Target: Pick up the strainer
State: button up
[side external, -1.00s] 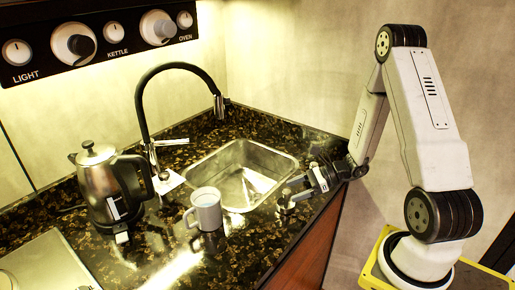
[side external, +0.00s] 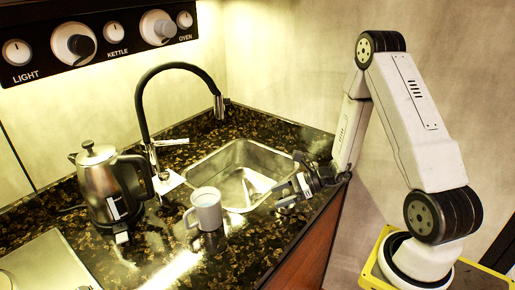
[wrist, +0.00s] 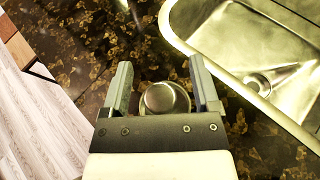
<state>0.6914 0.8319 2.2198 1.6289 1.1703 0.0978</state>
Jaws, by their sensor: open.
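In the wrist view, a small round metal cup-like thing, which looks to be the strainer (wrist: 165,99), lies on the dark counter. It shows between the two fingers of my gripper (wrist: 160,64), nearer the palm than the fingertips, and its lower edge is partly hidden by the gripper body. My gripper is open, and I see no finger closed on it. In the side view my gripper (side external: 287,188) hangs low over the counter by the sink's right front corner. I cannot make out the strainer there.
The steel sink (side external: 222,152) lies just behind my gripper, with its drain (wrist: 258,84) showing in the wrist view. A grey mug (side external: 208,212) stands to the left. A kettle (side external: 103,190) and black faucet (side external: 142,110) stand farther left. The counter's edge (side external: 308,231) is close on the right.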

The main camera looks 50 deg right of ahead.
grip_shut()
jog(key=shift+r, duration=0.2)
notch_tip(320, 180, up, 10)
jog(key=shift+f, duration=0.15)
dwell(0.9)
dwell(0.5)
